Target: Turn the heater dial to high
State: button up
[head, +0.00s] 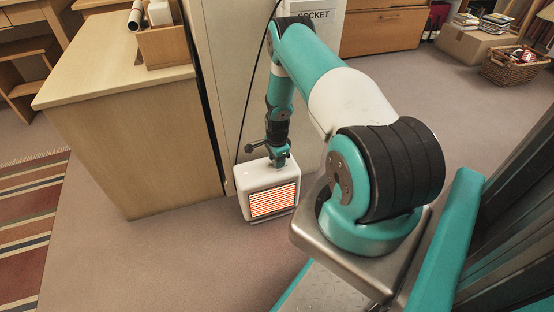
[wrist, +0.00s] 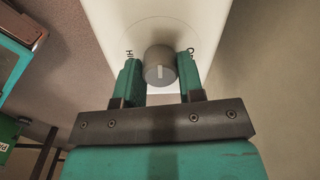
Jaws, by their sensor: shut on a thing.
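The white heater (head: 243,180) stands on the floor, its front grille glowing orange. My gripper (head: 279,158) points down at its top. In the wrist view the round grey dial (wrist: 160,66) sits on the heater's white top (wrist: 100,18). The two teal fingers of my gripper (wrist: 158,68) are on either side of the dial, shut on it. A pale pointer line on the dial runs toward the bottom of the picture. Letters "HI" show by the left finger; a partly hidden label beginning with "O" shows by the right finger.
A wooden desk (head: 130,130) stands close to the heater's left. A pale upright panel (head: 235,90) and a black cable (head: 252,85) are behind it. Carpet (head: 190,250) in front is clear. A wicker basket (head: 515,68) and a cardboard box (head: 470,47) lie far right.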

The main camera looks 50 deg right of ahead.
jog(key=o, duration=0.9)
jog(key=shift+r, duration=0.1)
notch_tip(320, 180, up, 17)
jog(key=p, duration=0.5)
jog(key=shift+s+r, duration=0.1)
jog(key=shift+s, duration=0.05)
